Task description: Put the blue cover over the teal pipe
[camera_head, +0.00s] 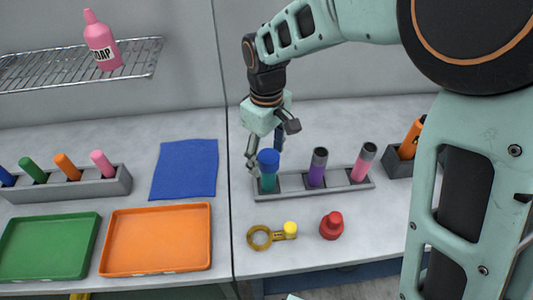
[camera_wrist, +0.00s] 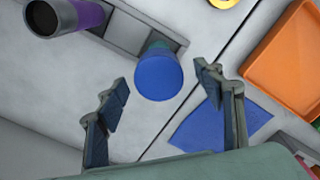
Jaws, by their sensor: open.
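The blue cover (camera_head: 268,157) sits on the upper end of the upright teal pipe (camera_head: 268,182), at the left end of the grey rack. In the wrist view the cover (camera_wrist: 158,78) hides most of the teal pipe (camera_wrist: 155,43). My gripper (camera_head: 265,149) is open above and behind the cover. In the wrist view my gripper (camera_wrist: 161,74) has its fingers spread, one on each side of the cover, with gaps showing. I cannot tell how far down the pipe the cover reaches.
The grey rack (camera_head: 336,188) also holds a purple pipe (camera_head: 317,170) and a pink pipe (camera_head: 362,165). A red cap (camera_head: 331,226) and a brass ring piece (camera_head: 260,238) lie in front. An orange tray (camera_head: 155,240), green tray (camera_head: 48,247) and blue cloth (camera_head: 185,168) are left.

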